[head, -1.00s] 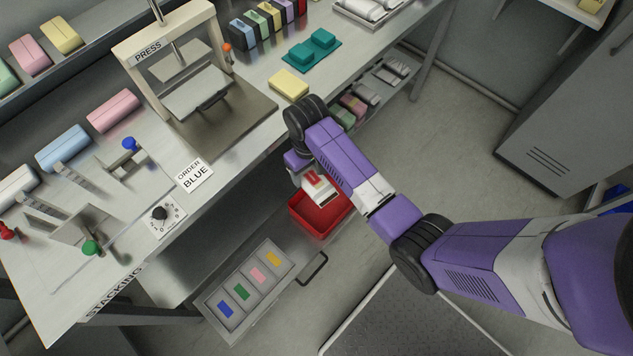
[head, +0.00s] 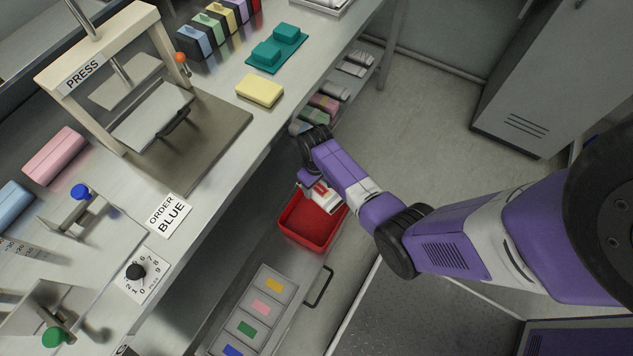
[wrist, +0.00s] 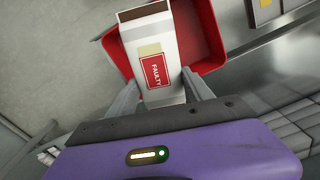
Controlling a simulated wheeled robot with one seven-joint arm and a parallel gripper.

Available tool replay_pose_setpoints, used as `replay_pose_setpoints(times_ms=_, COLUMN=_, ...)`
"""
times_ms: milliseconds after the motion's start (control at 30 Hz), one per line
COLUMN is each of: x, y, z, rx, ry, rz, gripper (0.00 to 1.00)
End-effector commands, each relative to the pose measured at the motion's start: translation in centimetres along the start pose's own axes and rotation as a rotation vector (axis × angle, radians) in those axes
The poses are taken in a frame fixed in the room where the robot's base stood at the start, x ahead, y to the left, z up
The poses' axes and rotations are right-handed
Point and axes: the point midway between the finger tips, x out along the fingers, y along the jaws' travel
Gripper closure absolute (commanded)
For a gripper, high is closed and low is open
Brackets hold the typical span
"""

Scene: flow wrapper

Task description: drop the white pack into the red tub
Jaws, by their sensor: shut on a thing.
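The white pack (wrist: 155,45) carries a red label reading FAULTY. My gripper (wrist: 162,92) is shut on it, with one finger on each side. In the head view the pack (head: 327,197) shows at the end of my arm, partly hidden by my wrist. The red tub (head: 309,229) stands below the bench edge, beside the drawer, and looks empty where its floor shows. In the wrist view the red tub (wrist: 205,42) lies behind and below the pack. The pack appears over the tub's upper part; its exact height above it I cannot tell.
The bench (head: 205,218) with the press (head: 150,110) is at the left. An open drawer (head: 262,305) with coloured labels and a handle is next to the tub. A lower shelf holds several packs (head: 325,103). Open floor (head: 425,115) lies to the right.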

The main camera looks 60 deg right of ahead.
Motion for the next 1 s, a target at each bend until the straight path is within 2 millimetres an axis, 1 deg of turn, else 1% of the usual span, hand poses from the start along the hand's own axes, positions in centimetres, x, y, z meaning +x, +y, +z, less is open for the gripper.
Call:
replay_pose_setpoints(times_ms=33, x=1.1, y=0.0, z=0.0, rx=0.000, ry=0.000, rz=0.000, gripper=0.82)
replay_pose_setpoints(times_ms=300, x=4.0, y=0.0, z=-0.1, rx=0.001, ry=0.001, rz=0.000, gripper=0.82)
replay_pose_setpoints(times_ms=433, x=4.6, y=0.0, z=-0.1, rx=0.001, ry=0.001, rz=0.000, gripper=0.82)
replay_pose_setpoints(times_ms=700, x=4.5, y=0.0, z=-0.1, rx=0.001, ry=0.001, rz=0.000, gripper=0.82)
replay_pose_setpoints(times_ms=733, x=4.5, y=0.0, z=-0.1, rx=0.001, ry=0.001, rz=0.000, gripper=0.37)
replay_pose_setpoints(times_ms=833, x=4.5, y=0.0, z=-0.1, rx=0.001, ry=0.001, rz=0.000, gripper=0.17)
replay_pose_setpoints(times_ms=867, x=4.5, y=0.0, z=-0.1, rx=0.001, ry=0.001, rz=0.000, gripper=0.15)
replay_pose_setpoints(times_ms=1000, x=4.5, y=0.0, z=-0.1, rx=0.000, ry=0.000, rz=0.000, gripper=0.15)
